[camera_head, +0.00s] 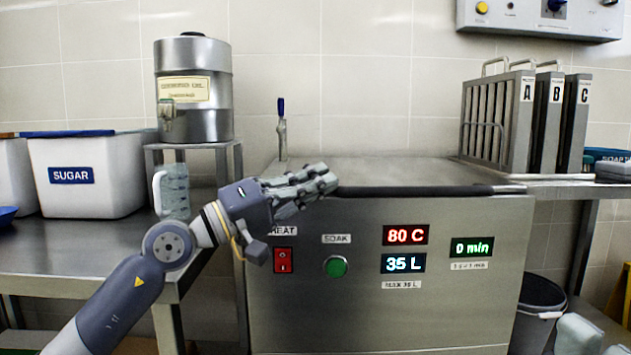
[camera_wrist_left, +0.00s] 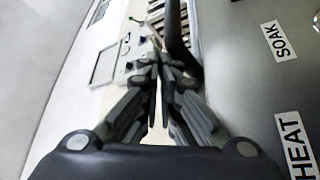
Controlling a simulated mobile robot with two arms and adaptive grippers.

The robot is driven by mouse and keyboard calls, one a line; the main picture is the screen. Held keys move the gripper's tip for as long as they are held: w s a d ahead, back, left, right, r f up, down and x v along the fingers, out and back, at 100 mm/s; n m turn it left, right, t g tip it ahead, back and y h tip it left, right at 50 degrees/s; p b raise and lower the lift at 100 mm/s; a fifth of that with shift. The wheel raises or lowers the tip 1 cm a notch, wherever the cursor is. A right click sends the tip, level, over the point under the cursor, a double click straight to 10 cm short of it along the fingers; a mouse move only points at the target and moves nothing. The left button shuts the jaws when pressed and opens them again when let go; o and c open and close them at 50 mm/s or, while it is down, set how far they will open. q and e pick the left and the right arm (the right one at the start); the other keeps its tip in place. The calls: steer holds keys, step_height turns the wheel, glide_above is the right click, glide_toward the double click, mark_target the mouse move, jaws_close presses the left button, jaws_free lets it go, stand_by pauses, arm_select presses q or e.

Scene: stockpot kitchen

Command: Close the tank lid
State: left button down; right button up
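The steel tank (camera_head: 300,305) stands in the middle of the head view. Its lid (camera_head: 390,172) lies flat, or nearly flat, across the top. A dark bar handle (camera_head: 430,190) runs along the lid's front edge; it looks like the dark bar (camera_wrist_left: 178,40) in the wrist view. My left gripper (camera_head: 330,181) is at the left end of this bar, over the front edge. Its fingertips (camera_wrist_left: 160,62) are together with nothing seen between them; whether they touch the bar is unclear.
A rack with panels A, B and C (camera_head: 515,120) stands at the back right. An oil drum (camera_head: 195,125), a measuring jug (camera_head: 175,190) and a sugar bin (camera_head: 85,185) are at the left. A thin tap with a blue lever (camera_head: 282,130) rises behind the tank. A dark bin (camera_head: 537,310) is right.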

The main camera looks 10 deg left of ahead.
arm_select(q)
steer(key=shift+d+f, duration=0.15)
steer(key=shift+f, duration=0.45)
steer(key=r+v, duration=0.1)
steer(key=v, duration=1.1)
steer(key=shift+a, duration=0.2)
steer(key=shift+a, duration=0.1)
